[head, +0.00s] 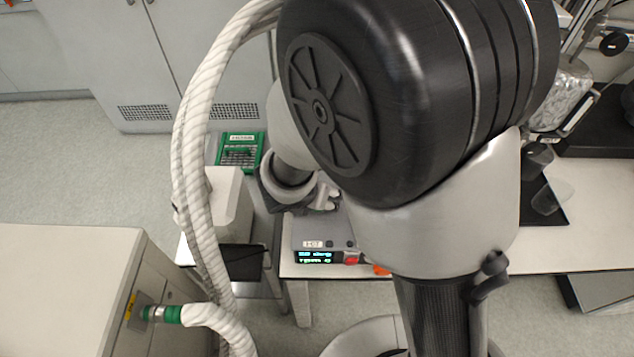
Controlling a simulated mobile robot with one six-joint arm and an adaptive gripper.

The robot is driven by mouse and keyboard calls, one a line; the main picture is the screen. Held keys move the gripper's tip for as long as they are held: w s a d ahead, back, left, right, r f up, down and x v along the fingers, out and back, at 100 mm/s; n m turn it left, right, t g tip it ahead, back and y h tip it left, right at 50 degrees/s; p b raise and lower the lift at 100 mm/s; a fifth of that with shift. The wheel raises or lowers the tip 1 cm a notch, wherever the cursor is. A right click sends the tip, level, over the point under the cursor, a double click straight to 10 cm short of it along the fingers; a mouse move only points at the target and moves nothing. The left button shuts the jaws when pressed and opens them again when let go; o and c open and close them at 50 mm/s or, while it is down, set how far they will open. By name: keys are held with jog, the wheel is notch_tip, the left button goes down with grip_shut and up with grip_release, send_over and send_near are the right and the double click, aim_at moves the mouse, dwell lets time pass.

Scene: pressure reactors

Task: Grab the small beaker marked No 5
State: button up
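My gripper (328,196) shows only in part below and left of my large black arm joint, above the bench near a small instrument. Its fingers are small and partly hidden, so I cannot tell whether they are open or shut. I cannot make out a small beaker marked No 5 in the head view. My arm covers much of the bench.
The instrument (318,257) with a lit display and red knob sits at the bench's front edge. A green labelled box (240,150) lies behind left. A large glass vessel (572,88) and a dark tray (550,208) stand right. A white cabinet (60,285) fills the lower left.

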jog(key=c, duration=1.2)
jog(key=shift+r, duration=0.1)
jog(key=shift+c, duration=0.2)
